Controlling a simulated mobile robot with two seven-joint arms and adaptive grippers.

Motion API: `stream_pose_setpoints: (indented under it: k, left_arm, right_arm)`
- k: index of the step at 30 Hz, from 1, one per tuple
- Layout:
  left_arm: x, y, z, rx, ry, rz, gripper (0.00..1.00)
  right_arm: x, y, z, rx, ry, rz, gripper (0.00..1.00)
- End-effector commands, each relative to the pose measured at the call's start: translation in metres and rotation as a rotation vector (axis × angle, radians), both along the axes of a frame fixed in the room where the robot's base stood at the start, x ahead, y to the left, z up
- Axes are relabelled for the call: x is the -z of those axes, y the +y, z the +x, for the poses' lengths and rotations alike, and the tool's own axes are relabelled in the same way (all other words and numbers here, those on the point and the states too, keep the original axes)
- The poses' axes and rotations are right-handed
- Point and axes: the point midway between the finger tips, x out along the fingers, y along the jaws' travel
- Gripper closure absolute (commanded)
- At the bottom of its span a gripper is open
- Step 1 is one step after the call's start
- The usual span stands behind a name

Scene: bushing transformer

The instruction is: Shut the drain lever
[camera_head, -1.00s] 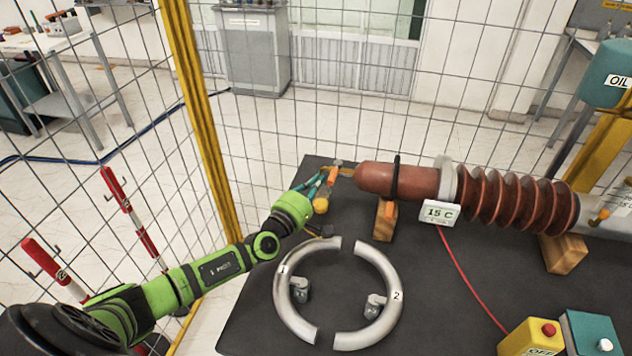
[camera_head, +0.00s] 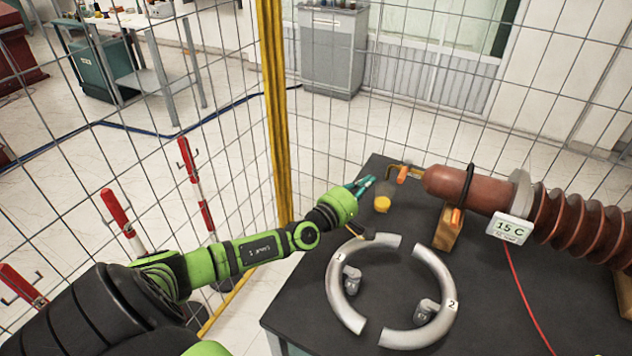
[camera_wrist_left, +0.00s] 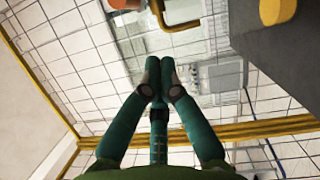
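The drain lever (camera_head: 403,174) is a small orange handle on a thin yellow pipe at the left end of the brown bushing (camera_head: 452,187). My left gripper (camera_head: 369,181) is just left of the lever, with a small gap between them. In the left wrist view my gripper's teal fingers (camera_wrist_left: 159,75) come together at the tips, with nothing seen between them. An orange part (camera_wrist_left: 125,4), likely the lever, is cut by that view's top edge, beside the bent yellow pipe (camera_wrist_left: 177,26). My right gripper is not in view.
A yellow round cap (camera_head: 382,204) stands on the dark table (camera_head: 300,315) near my gripper. Two silver half rings (camera_head: 345,299) (camera_head: 437,275) lie in front. A wooden block (camera_head: 446,231) supports the bushing. A wire fence with a yellow post (camera_head: 273,110) stands behind my left arm.

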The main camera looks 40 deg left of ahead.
Motion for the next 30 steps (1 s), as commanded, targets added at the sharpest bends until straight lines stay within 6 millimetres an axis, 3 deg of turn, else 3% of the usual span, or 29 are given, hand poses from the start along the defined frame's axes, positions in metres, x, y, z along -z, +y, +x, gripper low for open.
stream_pose_setpoints:
  k: [5,18,24,30]
  left_arm:
    - [0.0,0.001,-0.037,0.0,0.001,0.002,1.0]
    - [0.006,0.002,-0.123,0.0,0.002,0.003,1.0]
    - [0.007,0.002,-0.155,-0.001,0.002,0.002,1.0]
    - [0.006,0.003,-0.174,-0.002,-0.001,0.003,1.0]
  right_arm:
    - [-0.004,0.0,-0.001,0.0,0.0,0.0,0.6]
    - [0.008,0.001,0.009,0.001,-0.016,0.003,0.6]
    - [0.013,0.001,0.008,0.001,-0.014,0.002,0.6]
    - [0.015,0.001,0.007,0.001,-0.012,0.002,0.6]
